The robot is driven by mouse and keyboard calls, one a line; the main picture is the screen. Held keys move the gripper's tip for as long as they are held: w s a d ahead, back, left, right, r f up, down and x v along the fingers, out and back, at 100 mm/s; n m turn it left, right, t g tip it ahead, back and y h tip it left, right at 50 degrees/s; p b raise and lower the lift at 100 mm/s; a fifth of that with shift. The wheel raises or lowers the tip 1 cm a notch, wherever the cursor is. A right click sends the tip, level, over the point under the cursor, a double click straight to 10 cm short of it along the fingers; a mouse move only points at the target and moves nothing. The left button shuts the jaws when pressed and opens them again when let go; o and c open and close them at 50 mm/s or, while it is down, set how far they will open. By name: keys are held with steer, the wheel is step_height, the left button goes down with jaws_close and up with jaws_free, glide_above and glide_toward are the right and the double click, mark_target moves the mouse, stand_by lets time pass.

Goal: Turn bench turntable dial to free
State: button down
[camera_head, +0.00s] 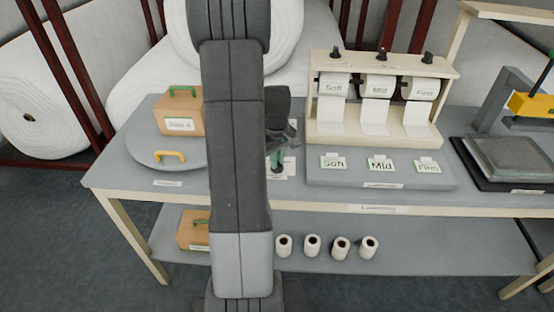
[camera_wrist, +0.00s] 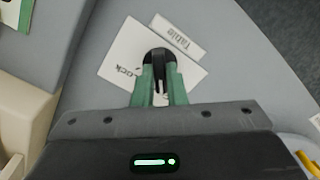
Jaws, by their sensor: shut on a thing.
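The dial (camera_wrist: 157,54) is a black knob on a white plate (camera_wrist: 118,50), which lies on the grey bench top. The plate reads "LOCK" at its left side in the wrist view; no "free" mark can be read, and part of the plate is hidden by my gripper. My gripper (camera_wrist: 159,72) has green fingers shut on the dial from above. In the head view, my gripper (camera_head: 277,158) is at the dial, partly behind my arm. The round grey turntable (camera_head: 140,151) is at the bench's left end, with a yellow handle (camera_head: 169,156).
A wooden box (camera_head: 178,112) with a green handle stands on the turntable. A cream roll dispenser (camera_head: 382,68) and a grey block with Soft, Mid and Firm cards (camera_head: 380,175) stand right of the dial. Several small rolls (camera_head: 312,245) stand on the lower shelf.

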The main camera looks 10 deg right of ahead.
steer(key=c, duration=1.5)
jaws_free()
steer(key=shift+o, duration=0.2)
steer(key=shift+r, duration=0.15)
step_height(320, 180, up, 14)
steer(key=shift+f, duration=0.2)
steer(key=shift+f, duration=0.15)
step_height(320, 180, down, 14)
steer(key=shift+r, duration=0.15)
